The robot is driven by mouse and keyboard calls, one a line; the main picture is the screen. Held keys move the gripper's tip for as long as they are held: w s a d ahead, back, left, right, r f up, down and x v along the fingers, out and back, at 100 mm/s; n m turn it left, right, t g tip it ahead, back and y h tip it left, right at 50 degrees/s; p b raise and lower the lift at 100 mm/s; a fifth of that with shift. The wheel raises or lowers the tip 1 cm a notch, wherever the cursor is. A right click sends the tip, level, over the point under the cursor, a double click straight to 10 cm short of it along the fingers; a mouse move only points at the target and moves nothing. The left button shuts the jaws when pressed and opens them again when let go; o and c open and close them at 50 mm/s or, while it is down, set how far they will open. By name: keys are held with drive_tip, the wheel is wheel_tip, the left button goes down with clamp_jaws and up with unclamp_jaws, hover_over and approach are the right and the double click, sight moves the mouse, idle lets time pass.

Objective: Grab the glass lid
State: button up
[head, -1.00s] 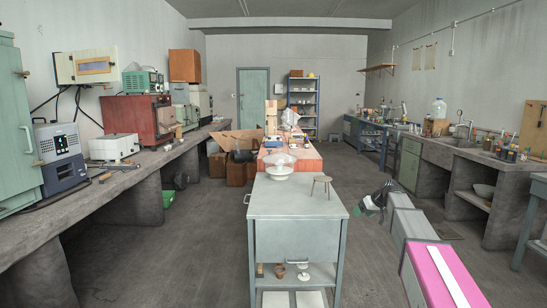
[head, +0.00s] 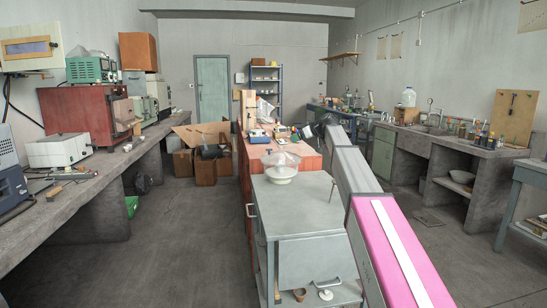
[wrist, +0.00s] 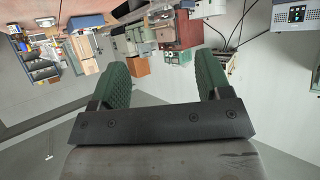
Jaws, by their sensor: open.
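The glass lid (head: 281,158) is a clear dome with a small knob. It sits over a white dish (head: 281,175) on the grey metal cabinet top, left of my arm in the head view. My gripper (wrist: 162,78) shows its two green-padded fingers wide apart in the wrist view, with nothing between them. In the head view my gripper (head: 318,128) is small and partly hidden beyond my arm, farther back than the lid. I cannot make out the lid in the wrist view, which looks upside down at the room.
The grey cabinet (head: 300,220) has bare top in front of the lid. Behind it stands a red-brown cabinet (head: 250,165) with clutter on top. A long concrete bench (head: 70,190) with instruments runs along the left. Open floor lies between them.

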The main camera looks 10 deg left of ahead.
sight(283, 146)
drive_tip(key=x, duration=0.4)
drive_tip(key=shift+w+a+f, duration=0.2)
drive_tip(key=shift+a, duration=0.05)
drive_tip(key=shift+s+f+x, duration=0.1)
drive_tip(key=shift+x, duration=1.3)
drive_tip(key=shift+s+f+x, duration=0.1)
drive_tip(key=shift+f+x, duration=0.05)
drive_tip(key=shift+x, duration=1.2)
clamp_jaws()
